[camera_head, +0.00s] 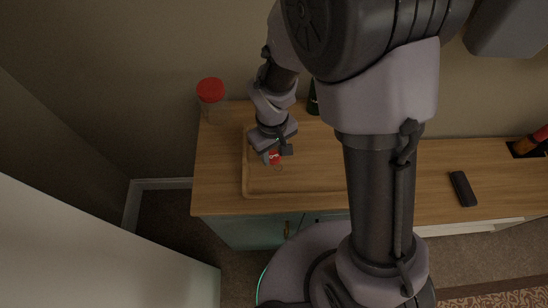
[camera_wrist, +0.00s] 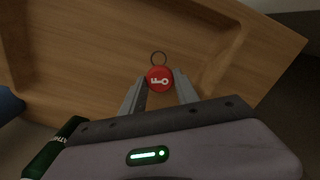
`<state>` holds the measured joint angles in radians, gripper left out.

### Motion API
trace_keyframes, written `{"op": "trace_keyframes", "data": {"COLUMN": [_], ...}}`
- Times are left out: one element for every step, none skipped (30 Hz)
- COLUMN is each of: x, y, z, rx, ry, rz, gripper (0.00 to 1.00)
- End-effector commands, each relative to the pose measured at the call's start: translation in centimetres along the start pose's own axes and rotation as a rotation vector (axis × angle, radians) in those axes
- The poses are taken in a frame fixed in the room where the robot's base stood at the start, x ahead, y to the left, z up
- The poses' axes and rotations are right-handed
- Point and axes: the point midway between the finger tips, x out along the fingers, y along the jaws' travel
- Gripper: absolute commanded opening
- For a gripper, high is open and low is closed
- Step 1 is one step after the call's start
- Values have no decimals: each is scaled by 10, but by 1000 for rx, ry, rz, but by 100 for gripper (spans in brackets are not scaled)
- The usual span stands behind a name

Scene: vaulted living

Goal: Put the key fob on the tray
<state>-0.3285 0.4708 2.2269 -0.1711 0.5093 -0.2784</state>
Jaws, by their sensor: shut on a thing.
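The key fob (camera_wrist: 159,78) is a red disc with a white key symbol and a metal ring. My gripper (camera_wrist: 159,88) is shut on it, with one finger on each side, in the wrist view. In the head view, the red fob (camera_head: 274,157) shows between the fingers of my gripper (camera_head: 273,154). The wooden tray (camera_head: 247,176) lies on the cabinet top, and the fob is over its left part. The tray also fills much of the wrist view (camera_wrist: 90,62). I cannot tell whether the fob touches the tray floor. My arm hides the tray's right part.
A jar with a red lid (camera_head: 210,91) stands behind the tray's left end. A dark green bottle (camera_head: 313,98) stands behind the tray; a green bottle also shows in the wrist view (camera_wrist: 52,150). A black remote-like object (camera_head: 463,189) lies at the right, with bare wood around it.

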Motion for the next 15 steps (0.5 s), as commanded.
{"op": "trace_keyframes", "data": {"x": [16, 22, 27, 27, 26, 24, 23, 23, 23, 24, 25, 26, 28, 27, 26], "y": [0, 0, 0, 0, 0, 0, 0, 0, 0, 0, 0, 0, 0, 0, 0], "z": [1, 1, 1, 1, 0, 0, 0, 0, 0, 0, 0, 0, 0, 0, 0], "rx": [0, 0, 0, -1, -1, -1, -1, -1, -1, -1, -1, -1, -1, -1, -1], "ry": [-2, -2, -2, -1, -1, 0, 0, 0, 0, 0, 0, 0, 0, 0, 0], "rz": [0, 0, 0, 0, 0, 0, 0, 0, 0, 0, 0, 0, 0, 0, 0], "gripper": [0, 0, 0, 0, 0, 0, 0, 0, 0, 0, 0, 0, 0, 40, 48]}}
